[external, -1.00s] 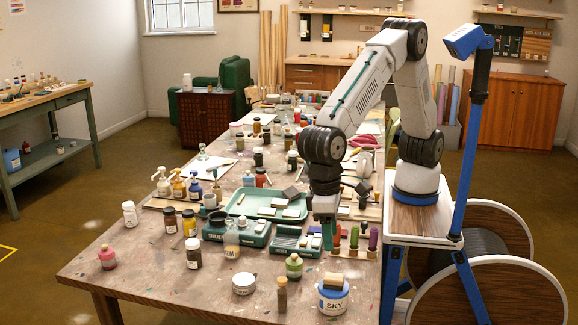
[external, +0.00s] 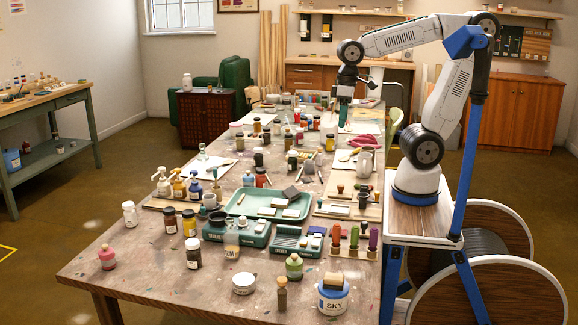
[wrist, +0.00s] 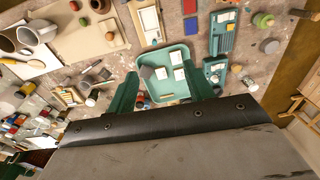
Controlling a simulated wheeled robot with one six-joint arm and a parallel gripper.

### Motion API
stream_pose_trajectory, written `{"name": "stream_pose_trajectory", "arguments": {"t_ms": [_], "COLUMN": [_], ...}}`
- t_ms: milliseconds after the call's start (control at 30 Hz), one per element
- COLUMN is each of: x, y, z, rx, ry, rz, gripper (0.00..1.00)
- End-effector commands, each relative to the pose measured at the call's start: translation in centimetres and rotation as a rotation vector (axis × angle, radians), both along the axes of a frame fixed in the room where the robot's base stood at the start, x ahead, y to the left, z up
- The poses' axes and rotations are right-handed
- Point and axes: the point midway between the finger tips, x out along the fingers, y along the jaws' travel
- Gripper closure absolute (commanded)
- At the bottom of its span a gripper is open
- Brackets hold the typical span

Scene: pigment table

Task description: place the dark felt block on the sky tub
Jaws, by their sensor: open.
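The dark felt block (external: 290,192) lies on the teal tray (external: 232,207) in the middle of the table, beside pale blocks. A dark block (wrist: 147,72) also shows on the tray in the wrist view. The sky tub (external: 333,300) is white with a blue band marked SKY and stands at the table's front right. A tan block (external: 333,279) rests on top of it. My gripper (external: 344,112) is raised over the far part of the table, away from both. In the wrist view its green fingers (wrist: 164,85) are apart, with nothing held between them.
A rack of colored-handled tools (external: 354,242) stands behind the sky tub. Teal boxes (external: 297,242) sit in front of the tray. A green jar (external: 294,266) and a small corked bottle (external: 282,294) stand left of the tub. Bottles and jars crowd the table's left side.

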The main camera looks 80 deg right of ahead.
Motion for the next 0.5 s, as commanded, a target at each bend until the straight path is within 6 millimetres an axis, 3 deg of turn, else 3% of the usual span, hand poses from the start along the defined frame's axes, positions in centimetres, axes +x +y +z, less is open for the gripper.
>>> {"name": "stream_pose_trajectory", "arguments": {"t_ms": [33, 100, 200, 333, 500], "x": [-1.7, -3.8, -6.1, -7.8, -8.3], "y": [-2.2, -4.3, -6.3, -7.6, -7.9], "z": [-0.2, -0.8, -1.6, -2.3, -2.6], "rx": [-0.005, -0.016, -0.031, -0.043, -0.046], "ry": [-0.016, -0.029, -0.043, -0.050, -0.050], "rz": [-0.015, -0.015, -0.014, -0.011, -0.008], "gripper": [0.48, 0.48, 0.48, 0.48, 0.48]}}
